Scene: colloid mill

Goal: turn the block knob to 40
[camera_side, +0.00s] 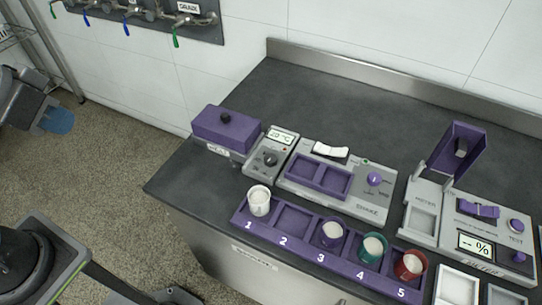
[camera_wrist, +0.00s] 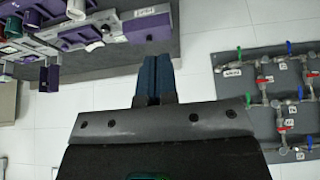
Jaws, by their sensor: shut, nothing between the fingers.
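The purple block (camera_side: 226,131) with a black knob on its lid (camera_side: 226,118) stands at the left end of the bench. Beside it, a grey control unit (camera_side: 283,139) has a display that seems to read 20 °C and a dark round knob (camera_side: 269,159). The knob's pointer and scale are too small to read. My gripper (camera_side: 60,121) is at the far left, well away from the bench, with blue fingers. In the wrist view its fingers (camera_wrist: 154,78) are together and empty, with the purple block (camera_wrist: 150,27) beyond them at the top, upside down.
A grey unit with purple wells and a purple knob (camera_side: 375,179) stands right of the control unit. A purple rack (camera_side: 293,219) holds several cups in front. A meter with an open purple lid (camera_side: 460,149) is at right. Wall taps (camera_wrist: 285,105) hang at right in the wrist view.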

